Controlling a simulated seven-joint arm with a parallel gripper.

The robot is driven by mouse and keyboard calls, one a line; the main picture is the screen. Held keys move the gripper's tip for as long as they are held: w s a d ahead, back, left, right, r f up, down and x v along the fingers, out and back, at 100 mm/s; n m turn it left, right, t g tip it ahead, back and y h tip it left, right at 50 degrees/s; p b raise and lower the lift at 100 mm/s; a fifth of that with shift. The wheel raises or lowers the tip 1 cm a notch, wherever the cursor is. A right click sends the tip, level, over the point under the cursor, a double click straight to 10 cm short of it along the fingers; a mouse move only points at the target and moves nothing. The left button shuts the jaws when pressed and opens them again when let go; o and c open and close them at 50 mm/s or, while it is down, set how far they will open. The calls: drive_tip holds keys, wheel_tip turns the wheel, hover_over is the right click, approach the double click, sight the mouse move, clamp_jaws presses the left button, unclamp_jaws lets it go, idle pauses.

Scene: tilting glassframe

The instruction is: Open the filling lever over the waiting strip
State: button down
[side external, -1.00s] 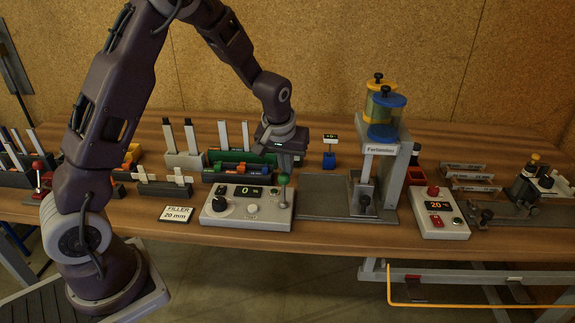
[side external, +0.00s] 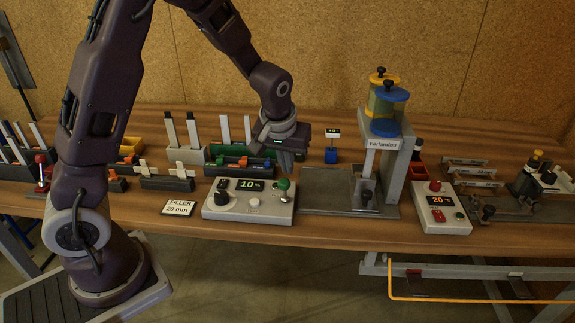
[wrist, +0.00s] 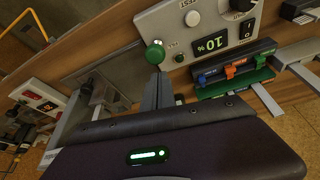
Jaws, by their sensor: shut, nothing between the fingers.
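The lever's green ball knob (side external: 283,184) stands at the right of a grey control box (side external: 230,207); it also shows in the wrist view (wrist: 155,53). The box's display (side external: 250,185) reads 10, shown as 10 % in the wrist view. My gripper (side external: 286,170) is shut and empty, just behind the knob; in the wrist view its fingertips (wrist: 158,77) are close to the knob. I cannot tell whether they touch it. The filling stand (side external: 393,165), with blue- and yellow-lidded cylinders, is right of the box. I cannot make out the strip under it.
A small card (side external: 178,208) reading FILLER 20 mm lies left of the box. A rack with coloured clips (side external: 240,165) stands behind it. A second control box (side external: 440,212) showing 20 is right of the stand. A bare grey plate (side external: 325,192) lies between box and stand.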

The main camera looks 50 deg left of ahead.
drive_tip(key=shift+r, duration=0.2)
wheel_tip(320, 180, up, 8)
hover_over(287, 185)
drive_tip(key=shift+s+d+r, duration=0.3)
drive_tip(key=shift+s, duration=0.1)
